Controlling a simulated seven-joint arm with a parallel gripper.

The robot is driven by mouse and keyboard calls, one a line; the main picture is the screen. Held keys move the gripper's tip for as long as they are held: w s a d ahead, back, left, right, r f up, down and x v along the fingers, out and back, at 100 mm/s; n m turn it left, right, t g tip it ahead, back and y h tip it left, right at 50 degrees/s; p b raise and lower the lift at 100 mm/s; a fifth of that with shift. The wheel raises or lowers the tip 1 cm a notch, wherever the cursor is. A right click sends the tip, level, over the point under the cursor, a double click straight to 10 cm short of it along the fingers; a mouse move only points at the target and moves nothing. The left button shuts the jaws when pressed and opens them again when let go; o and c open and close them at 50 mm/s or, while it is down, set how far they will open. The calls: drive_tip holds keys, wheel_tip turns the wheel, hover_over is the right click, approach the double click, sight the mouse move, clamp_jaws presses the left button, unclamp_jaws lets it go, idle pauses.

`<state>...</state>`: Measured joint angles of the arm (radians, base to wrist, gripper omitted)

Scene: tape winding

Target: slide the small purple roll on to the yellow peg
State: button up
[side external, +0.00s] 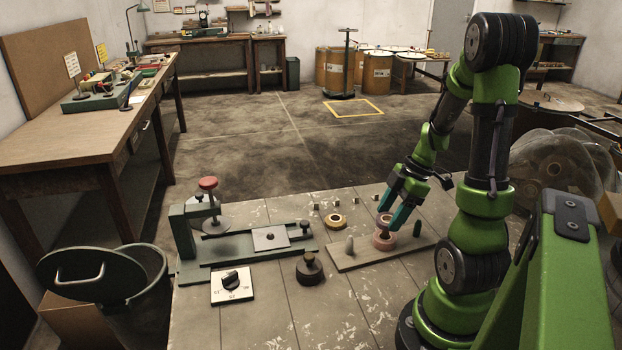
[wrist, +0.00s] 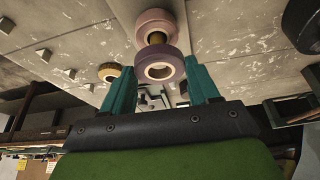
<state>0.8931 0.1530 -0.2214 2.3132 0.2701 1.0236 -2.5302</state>
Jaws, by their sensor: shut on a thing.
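The small purple roll (wrist: 160,74) is between the two teal fingers of my gripper (wrist: 163,88), with its pale core hole showing. My gripper (side external: 393,212) is shut on it above the middle of the pale board (side external: 353,261) in the side view. A pinkish roll (wrist: 153,17) sits just beyond the purple one and shows low on the board (side external: 384,242) in the side view. The yellow peg (wrist: 155,39) shows as a small yellow spot in the pinkish roll's opening, partly covered by the purple roll. It does not show inside the purple roll's hole.
A grey peg (side external: 349,245) and a green peg (side external: 417,228) stand on the board on either side. A yellowish ring (side external: 335,220) and several small blocks lie behind. A dark round knob weight (side external: 309,268) and a green winding fixture (side external: 240,262) stand to the left.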

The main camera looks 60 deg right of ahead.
drive_tip(key=shift+r, duration=0.55)
wheel_tip(320, 180, down, 3)
drive_tip(key=shift+f, duration=0.1)
drive_tip(key=o, duration=1.2)
drive_tip(key=shift+o, duration=0.3)
drive_tip(key=shift+o, duration=0.7)
